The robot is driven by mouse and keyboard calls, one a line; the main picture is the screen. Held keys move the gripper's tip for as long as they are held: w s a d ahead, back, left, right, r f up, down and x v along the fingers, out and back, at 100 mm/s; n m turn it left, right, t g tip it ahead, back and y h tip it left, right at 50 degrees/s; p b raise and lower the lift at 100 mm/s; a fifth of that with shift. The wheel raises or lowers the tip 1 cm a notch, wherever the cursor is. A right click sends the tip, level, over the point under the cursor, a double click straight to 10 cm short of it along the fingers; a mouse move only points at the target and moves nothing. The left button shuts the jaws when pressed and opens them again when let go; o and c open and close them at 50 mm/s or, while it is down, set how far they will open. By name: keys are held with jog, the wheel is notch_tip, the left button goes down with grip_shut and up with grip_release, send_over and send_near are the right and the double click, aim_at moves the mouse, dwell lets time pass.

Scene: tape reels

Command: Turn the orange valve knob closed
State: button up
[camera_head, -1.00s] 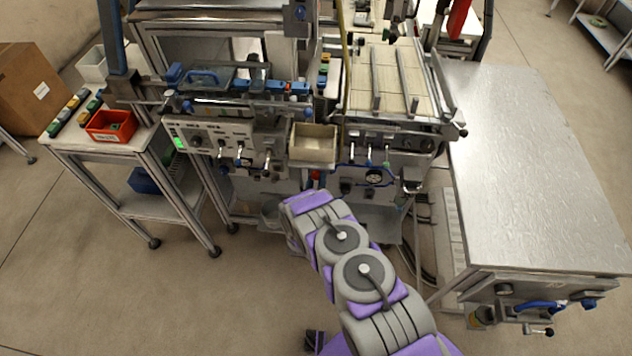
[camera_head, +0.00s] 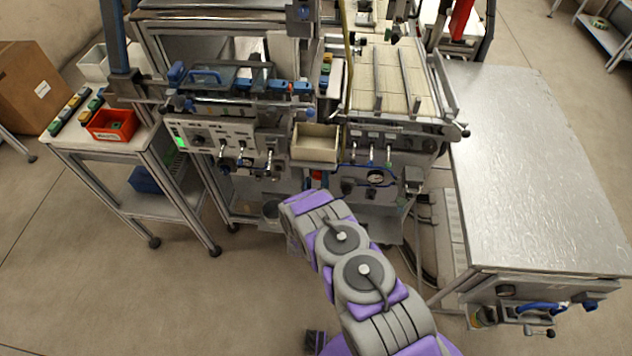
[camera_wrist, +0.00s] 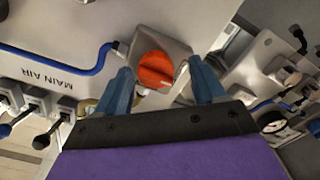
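The orange valve knob (camera_wrist: 155,69) shows in the wrist view, on a grey square valve body (camera_wrist: 178,52) fixed to a panel marked MAIN AIR. My gripper (camera_wrist: 160,82) is open, with one blue-grey finger on each side of the knob and the fingertips near the valve body. I see gaps between the fingers and the knob; whether a fingertip touches the valve body I cannot tell. In the head view my arm reaches to the machine's lower front, and the gripper and most of the knob area are hidden behind it. A small red-orange spot (camera_head: 317,174) shows just above the arm's end.
A blue air hose (camera_wrist: 75,68) runs along the panel to the valve. Black-handled levers (camera_wrist: 45,138) are at the wrist view's lower left, and a gauge (camera_wrist: 274,122) is at right. In the head view a beige bin (camera_head: 316,143) sits above the arm's end, and a metal table (camera_head: 530,160) stands at right.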

jog(key=shift+d, duration=0.1)
jog(key=s+p, duration=0.4)
jog(key=s, duration=1.3)
jog(key=shift+s+a, duration=0.15)
jog(key=shift+a, duration=0.2)
jog(key=shift+f, duration=0.1)
